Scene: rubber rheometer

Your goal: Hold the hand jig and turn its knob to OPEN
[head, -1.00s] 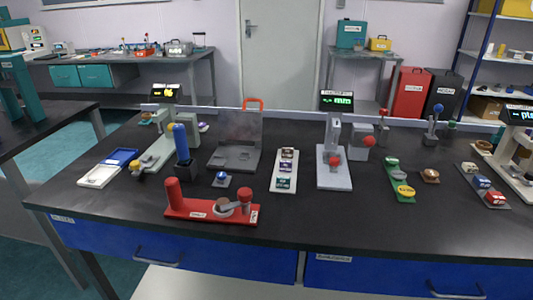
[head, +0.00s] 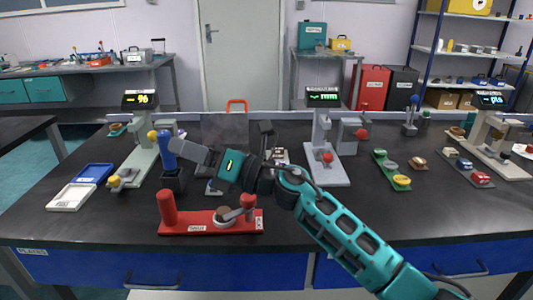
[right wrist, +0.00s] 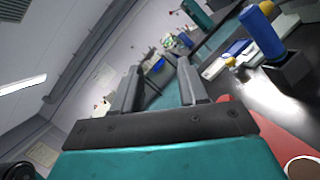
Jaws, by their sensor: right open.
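The red hand jig (head: 190,227) lies near the front edge of the black table. It has an upright red handle (head: 167,207) at its left end, a round grey-brown piece (head: 224,215) in the middle and a grey lever with a red knob (head: 248,201) at the right. In the right wrist view part of its red base (right wrist: 249,125) shows at the lower right. My right gripper (head: 197,168) is open and empty, above and behind the jig, pointing left. Its two spread fingers (right wrist: 160,78) also show in the right wrist view. My left gripper is not in view.
A blue post in a dark holder (head: 172,180) stands just behind the jig, close to my right gripper. A white and blue tray (head: 72,197) lies at the left. A grey press (head: 325,172) stands right of my arm. Table front right is clear.

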